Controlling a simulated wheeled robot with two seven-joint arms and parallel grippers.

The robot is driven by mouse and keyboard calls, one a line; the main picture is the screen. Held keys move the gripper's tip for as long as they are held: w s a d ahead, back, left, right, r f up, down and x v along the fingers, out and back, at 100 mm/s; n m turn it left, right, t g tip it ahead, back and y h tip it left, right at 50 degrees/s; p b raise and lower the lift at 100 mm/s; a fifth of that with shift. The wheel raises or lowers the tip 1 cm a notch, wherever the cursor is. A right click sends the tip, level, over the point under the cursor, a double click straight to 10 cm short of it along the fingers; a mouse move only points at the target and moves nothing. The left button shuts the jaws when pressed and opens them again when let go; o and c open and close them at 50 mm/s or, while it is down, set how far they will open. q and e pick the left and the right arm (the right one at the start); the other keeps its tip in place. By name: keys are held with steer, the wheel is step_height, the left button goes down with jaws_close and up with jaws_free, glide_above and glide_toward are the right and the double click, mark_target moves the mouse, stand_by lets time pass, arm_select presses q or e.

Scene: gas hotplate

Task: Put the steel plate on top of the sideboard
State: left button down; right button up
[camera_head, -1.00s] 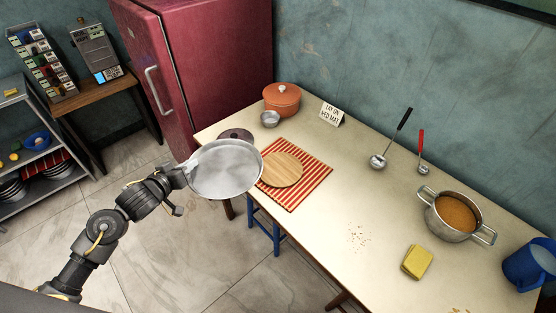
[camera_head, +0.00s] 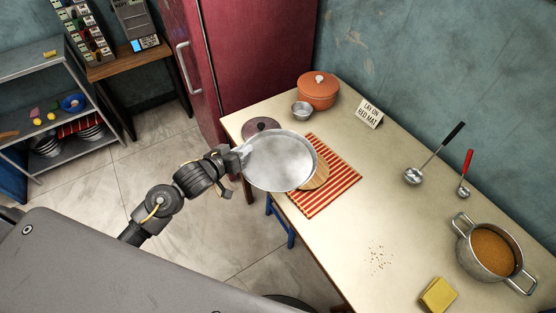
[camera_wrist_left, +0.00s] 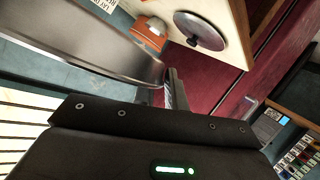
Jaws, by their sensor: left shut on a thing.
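The steel plate (camera_head: 281,160) is round and shiny. My left gripper (camera_head: 240,158) is shut on its left edge and holds it out in front, with the plate's far side overlapping the wooden board and table edge in the head view. In the left wrist view the plate (camera_wrist_left: 85,45) fills the upper left, with its rim at the fingers (camera_wrist_left: 168,90). I cannot tell which piece is the sideboard; a grey metal shelf unit (camera_head: 32,70) stands at the far left. My right gripper is not in view.
The cream table (camera_head: 335,255) holds a striped red mat (camera_head: 338,180), a wooden board (camera_head: 318,175), an orange pot (camera_head: 317,92), a steel bowl (camera_head: 302,111), ladles (camera_head: 413,176), a soup pot (camera_head: 490,252) and a yellow sponge (camera_head: 438,295). A red fridge (camera_head: 240,60) stands behind. Floor at left is clear.

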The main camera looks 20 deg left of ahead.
mark_target(256, 148)
arm_select(q)
steer(key=w+d, duration=0.1)
steer(key=w+d+f, duration=0.2)
steer(key=shift+w+d, duration=0.15)
steer(key=shift+w, duration=0.25)
steer(key=f, duration=0.1)
steer(key=w+d+f, duration=0.1)
steer(key=w+f, duration=0.1)
steer(key=f, duration=0.1)
steer(key=shift+d, duration=0.4)
steer(key=shift+w+d+f, duration=0.2)
steer(key=shift+w+f, duration=0.05)
steer(key=shift+f, duration=0.05)
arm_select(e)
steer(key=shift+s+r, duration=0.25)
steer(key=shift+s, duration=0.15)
arm_select(q)
steer(key=f, duration=0.2)
steer(key=f+p, duration=0.1)
steer(key=shift+w+d, duration=0.35)
steer(key=shift+w, duration=0.05)
steer(key=shift+f+p, duration=0.2)
steer(key=shift+p, duration=0.25)
steer(key=shift+f, duration=0.2)
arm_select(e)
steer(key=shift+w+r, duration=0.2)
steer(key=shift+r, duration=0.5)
